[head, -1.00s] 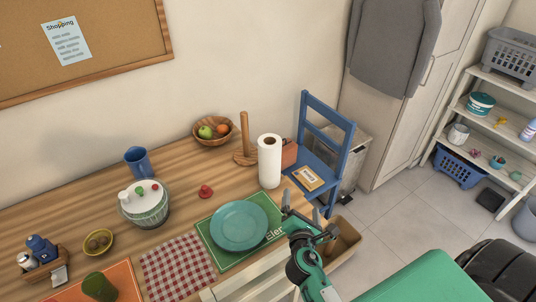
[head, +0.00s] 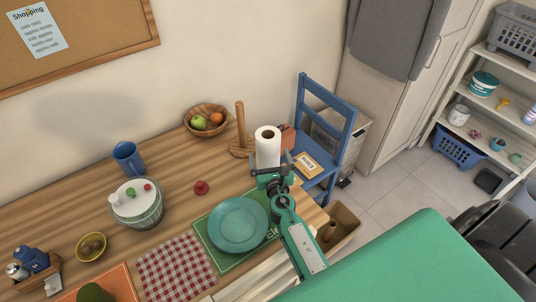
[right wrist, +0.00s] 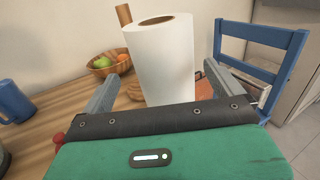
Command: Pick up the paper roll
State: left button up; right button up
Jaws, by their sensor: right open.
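The white paper roll (head: 267,148) stands upright on the wooden counter near its right end, with a brown core at its top. My right gripper (head: 271,168) is at the near side of the roll, low on it in the head view. In the right wrist view the roll (right wrist: 162,62) stands ahead, between the lines of the two open fingers (right wrist: 163,88). The gripper is open. The roll's base is hidden behind the gripper. My left gripper is not in view.
A wooden holder with a post (head: 240,130) stands just left of the roll, beside a fruit bowl (head: 206,119). A teal plate (head: 238,225) lies in front. A blue chair (head: 325,140) is close on the right. An open cardboard box (head: 345,222) is below the counter's right end.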

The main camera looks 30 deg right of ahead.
jog(key=shift+x, duration=0.85)
jog(key=x, duration=0.3)
jog(key=shift+w+d+p, duration=0.15)
jog(key=shift+d+p, duration=0.15)
jog(key=shift+w+d, duration=0.1)
jog(key=shift+w, duration=0.2)
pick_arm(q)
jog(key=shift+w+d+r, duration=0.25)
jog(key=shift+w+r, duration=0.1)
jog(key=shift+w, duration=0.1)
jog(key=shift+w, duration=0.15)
pick_arm(e)
jog(key=shift+r, duration=0.1)
jog(key=c, duration=1.4)
